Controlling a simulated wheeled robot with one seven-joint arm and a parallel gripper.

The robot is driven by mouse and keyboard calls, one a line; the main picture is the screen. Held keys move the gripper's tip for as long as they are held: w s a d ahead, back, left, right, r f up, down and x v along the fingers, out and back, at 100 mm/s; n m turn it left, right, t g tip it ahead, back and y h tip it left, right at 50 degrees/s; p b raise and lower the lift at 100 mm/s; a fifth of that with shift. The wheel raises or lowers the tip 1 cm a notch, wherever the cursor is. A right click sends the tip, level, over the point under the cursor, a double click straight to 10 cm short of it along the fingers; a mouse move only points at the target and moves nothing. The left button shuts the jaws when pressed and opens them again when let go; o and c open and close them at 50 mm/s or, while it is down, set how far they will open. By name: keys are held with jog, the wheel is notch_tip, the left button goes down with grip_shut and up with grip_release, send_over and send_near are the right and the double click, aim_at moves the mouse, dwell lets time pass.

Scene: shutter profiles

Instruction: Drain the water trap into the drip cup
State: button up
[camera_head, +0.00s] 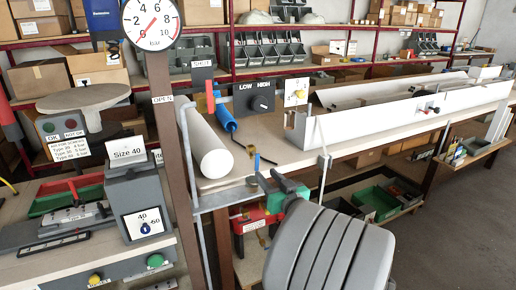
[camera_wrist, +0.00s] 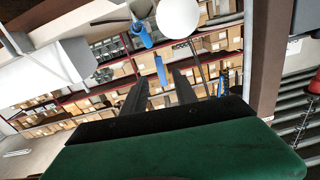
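My gripper (camera_head: 270,184) hangs in front of the bench's near edge, its green body tilted. In the wrist view my gripper (camera_wrist: 158,92) has its two dark fingers apart, with nothing seen held between them. A slim blue piece (camera_wrist: 160,69) shows beyond the gap; I cannot tell how far off it is. A blue cylinder (camera_head: 225,118) stands tilted on the bench beside the white tube (camera_head: 206,148), and may be the water trap. A small dark bent part (camera_head: 251,153) with a yellow end is in front of it. I cannot pick out the drip cup for certain.
A brown post (camera_head: 163,100) with a pressure gauge (camera_head: 152,22) stands left of the bench. A long white profile (camera_head: 370,118) fills the bench's right side. A LOW/HIGH selector box (camera_head: 255,98) stands behind the blue cylinder. A Size 40 box (camera_head: 142,205) is at left.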

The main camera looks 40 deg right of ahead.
aim_at(257, 166)
jog(key=p+x, duration=0.1)
jog(key=x, duration=0.6)
jog(key=shift+w+d+f, duration=0.15)
jog(key=shift+w, duration=0.15)
jog(key=shift+c, duration=0.3)
grip_shut()
